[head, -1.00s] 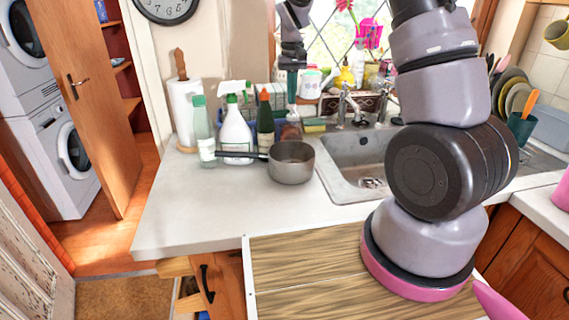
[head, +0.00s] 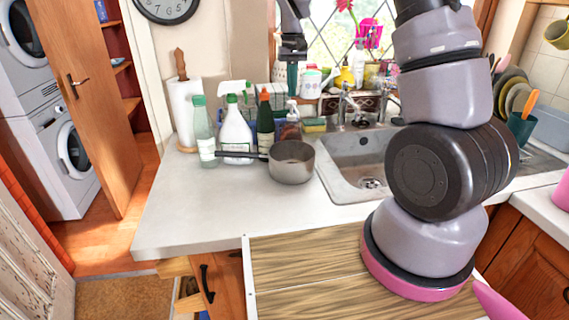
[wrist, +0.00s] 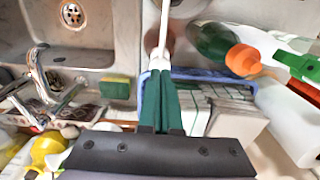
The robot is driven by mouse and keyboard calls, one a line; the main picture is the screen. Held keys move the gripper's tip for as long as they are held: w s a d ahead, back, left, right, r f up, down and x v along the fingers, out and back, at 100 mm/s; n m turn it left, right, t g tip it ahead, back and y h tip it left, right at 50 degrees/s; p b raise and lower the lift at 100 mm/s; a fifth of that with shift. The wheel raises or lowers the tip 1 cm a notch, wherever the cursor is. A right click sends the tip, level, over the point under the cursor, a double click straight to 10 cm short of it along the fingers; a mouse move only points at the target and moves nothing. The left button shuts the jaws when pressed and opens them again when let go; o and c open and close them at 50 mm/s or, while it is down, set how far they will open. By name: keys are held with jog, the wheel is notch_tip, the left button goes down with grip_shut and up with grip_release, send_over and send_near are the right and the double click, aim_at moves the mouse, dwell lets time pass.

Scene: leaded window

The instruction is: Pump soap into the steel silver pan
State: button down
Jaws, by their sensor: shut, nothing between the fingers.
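The steel pan (head: 291,163) stands on the counter left of the sink, its dark handle pointing left. Behind it, the brown soap bottle (head: 290,130) with a white pump head (head: 292,104) stands upright next to the spray bottles. My gripper (head: 292,92) points down just above the pump head, its green fingers shut with nothing between them. In the wrist view the closed fingers (wrist: 160,78) are over the white pump (wrist: 159,60), whose long nozzle runs toward the top of the picture. The bottle's body is mostly hidden there. I cannot tell whether the fingertips touch the pump.
A clear bottle (head: 203,130), a white spray bottle (head: 236,135) and a dark bottle with an orange cap (head: 265,125) stand left of the soap. A sponge (head: 315,125) and the sink (head: 355,155) lie to the right. The counter front is clear.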

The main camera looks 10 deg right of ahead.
notch_tip(320, 180, up, 6)
dwell(0.5)
jog(key=s+d+r+m+t+y, duration=0.2)
jog(key=s+d+r+t, duration=0.2)
jog(key=s+r, duration=1)
jog(key=s+d+m+t, duration=0.1)
jog(key=s+m+t, duration=0.1)
jog(key=s, duration=1.3)
jog(key=shift+d+f+t, duration=0.4)
jog(key=shift+t, duration=0.2)
